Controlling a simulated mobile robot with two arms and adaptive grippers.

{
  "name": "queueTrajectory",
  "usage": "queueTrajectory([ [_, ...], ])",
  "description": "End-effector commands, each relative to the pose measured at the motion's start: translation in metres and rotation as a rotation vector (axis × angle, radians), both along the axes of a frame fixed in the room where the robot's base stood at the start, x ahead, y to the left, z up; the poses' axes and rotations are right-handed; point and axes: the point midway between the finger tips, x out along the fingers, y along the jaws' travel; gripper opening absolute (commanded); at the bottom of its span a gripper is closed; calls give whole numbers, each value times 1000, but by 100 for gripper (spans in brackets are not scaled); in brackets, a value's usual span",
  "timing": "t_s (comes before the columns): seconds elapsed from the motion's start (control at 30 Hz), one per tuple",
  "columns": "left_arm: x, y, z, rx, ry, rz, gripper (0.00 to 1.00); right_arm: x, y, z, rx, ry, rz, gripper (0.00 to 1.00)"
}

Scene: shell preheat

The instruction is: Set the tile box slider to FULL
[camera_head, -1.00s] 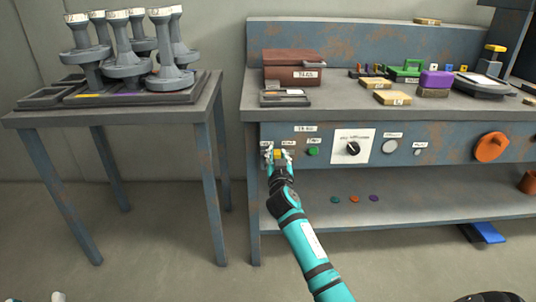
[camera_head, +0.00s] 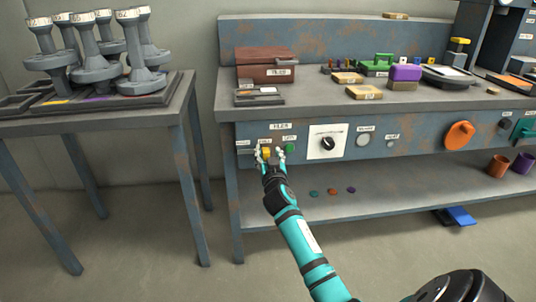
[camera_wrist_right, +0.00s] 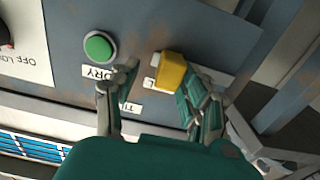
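The tile box slider is a yellow knob (camera_head: 266,152) on the bench's front panel, below a TILES label (camera_head: 280,126). It sits under the middle of three small labels, left of a green button (camera_head: 290,149). My right gripper (camera_head: 270,153) is open at the panel with its fingers on either side of the knob. In the right wrist view the picture is upside down; the knob (camera_wrist_right: 172,70) is at the button end of its pale strip, close to one finger and apart from the other. The small labels are only partly readable. My left gripper is out of view.
The brown tile box (camera_head: 266,68) stands on the bench above. A dark dial (camera_head: 327,143) on a white plate and an orange handle (camera_head: 459,135) are further right on the panel. A table with grey shell-like parts (camera_head: 94,70) stands at left.

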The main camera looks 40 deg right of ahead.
Motion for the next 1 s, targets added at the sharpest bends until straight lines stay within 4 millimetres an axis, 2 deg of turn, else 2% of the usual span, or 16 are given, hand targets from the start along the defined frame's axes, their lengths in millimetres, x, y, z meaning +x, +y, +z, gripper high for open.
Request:
queueTrajectory([
  [0.17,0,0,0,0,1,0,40,-1,2,1,1,-2,2,46],
  [0.27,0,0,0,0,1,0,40,-9,7,0,2,-2,3,46],
  [0.7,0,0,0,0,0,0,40,-84,51,-1,4,0,-1,46],
  [0.83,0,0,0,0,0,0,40,-97,59,-1,1,0,-1,46],
  [1.0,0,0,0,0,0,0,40,-103,62,0,1,-1,-2,46],
])
